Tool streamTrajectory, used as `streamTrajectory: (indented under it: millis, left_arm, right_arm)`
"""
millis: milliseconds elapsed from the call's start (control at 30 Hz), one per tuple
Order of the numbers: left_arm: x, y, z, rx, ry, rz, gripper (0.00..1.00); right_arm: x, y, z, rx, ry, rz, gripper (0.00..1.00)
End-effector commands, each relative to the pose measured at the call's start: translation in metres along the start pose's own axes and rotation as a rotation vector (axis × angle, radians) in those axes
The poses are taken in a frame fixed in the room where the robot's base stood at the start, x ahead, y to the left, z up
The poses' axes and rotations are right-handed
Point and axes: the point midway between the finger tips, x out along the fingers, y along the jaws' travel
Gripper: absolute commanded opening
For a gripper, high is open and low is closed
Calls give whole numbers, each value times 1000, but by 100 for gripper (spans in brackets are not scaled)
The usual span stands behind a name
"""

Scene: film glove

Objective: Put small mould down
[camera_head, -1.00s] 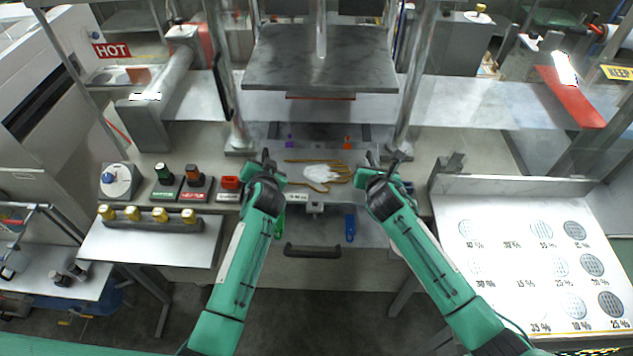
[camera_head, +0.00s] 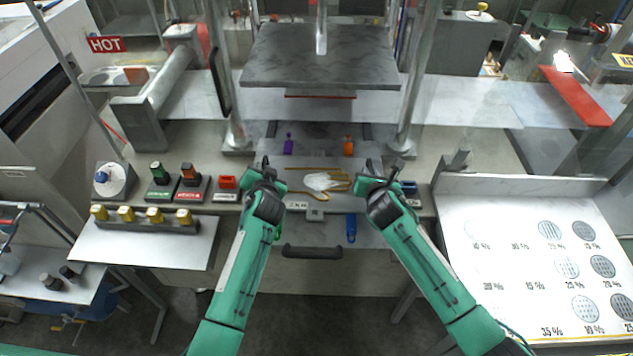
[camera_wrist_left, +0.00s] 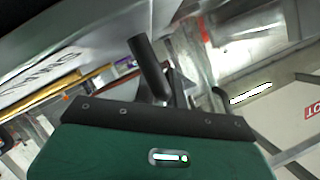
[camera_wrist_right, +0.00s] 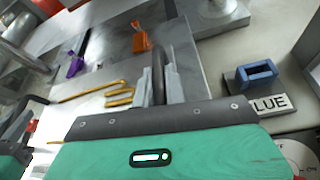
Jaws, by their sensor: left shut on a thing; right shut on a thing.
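The small mould (camera_head: 309,195) shows as a gold hand-shaped outline around a pale, film-like middle, lying flat between my two grippers in the head view. Part of it also shows in the right wrist view (camera_wrist_right: 118,95) and as gold strips in the left wrist view (camera_wrist_left: 88,80). My left gripper (camera_head: 265,170) is at its left side and my right gripper (camera_head: 384,172) at its right side. Both are shut on the mould's sides; the contact points are mostly hidden. Whether the mould touches the surface beneath I cannot tell.
A press with a grey upper plate (camera_head: 320,58) stands behind, between metal posts. A purple piece (camera_head: 288,145) and an orange piece (camera_head: 348,146) stand behind the mould. A blue block (camera_head: 408,187) is right of my right gripper. A drawer handle (camera_head: 312,251) is in front.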

Motion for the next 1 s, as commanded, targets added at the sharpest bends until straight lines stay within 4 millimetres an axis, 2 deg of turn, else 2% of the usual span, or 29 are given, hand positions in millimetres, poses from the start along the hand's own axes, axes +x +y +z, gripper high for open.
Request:
streamTrajectory:
  millis: [100,133,233,533,667,767,1000]
  left_arm:
    - [2,3,2,-1,6,0,0]
    - [2,4,4,-1,2,1,14]
    - [1,3,3,0,1,1,34]
    - [1,3,4,0,0,0,34]
    - [-8,4,4,0,0,1,34]
    - [-22,3,4,-2,1,1,34]
    - [-70,4,4,-3,0,2,34]
  right_arm:
    - [2,1,-4,1,-5,5,0]
    - [2,0,-6,1,0,3,14]
    - [2,0,-4,0,0,2,34]
    - [2,-1,-4,0,0,1,34]
    - [2,-1,-4,0,0,0,34]
    - [2,-1,-4,0,0,0,34]
    - [2,-1,-4,0,0,0,34]
